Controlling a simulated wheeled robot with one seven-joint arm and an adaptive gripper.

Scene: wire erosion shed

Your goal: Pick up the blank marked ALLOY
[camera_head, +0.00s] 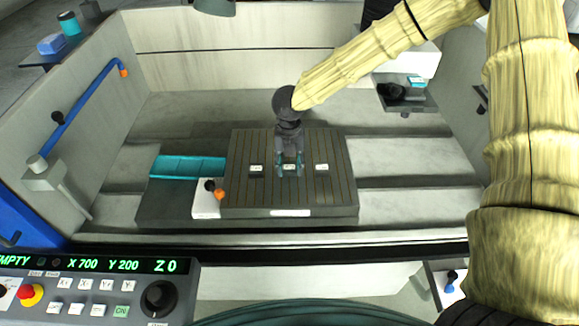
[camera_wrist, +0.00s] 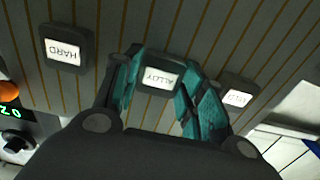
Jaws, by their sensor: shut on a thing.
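The blank marked ALLOY (camera_wrist: 159,78) is a small dark block with a white label, between the teal fingers of my gripper (camera_wrist: 163,92) in the wrist view. The fingers are shut on its two sides. In the head view my gripper (camera_head: 289,165) points down at the middle of the slotted plate (camera_head: 338,195), with the white label (camera_head: 289,167) between its fingers. I cannot tell whether the blank is clear of the plate.
The two other blanks (camera_head: 256,168) (camera_head: 321,167) flank my gripper closely. A teal strip (camera_head: 188,167) and a white block with an orange knob (camera_head: 207,199) are left of the plate. Tank walls (camera_head: 235,47) stand around. A control panel (camera_head: 95,290) is at front left.

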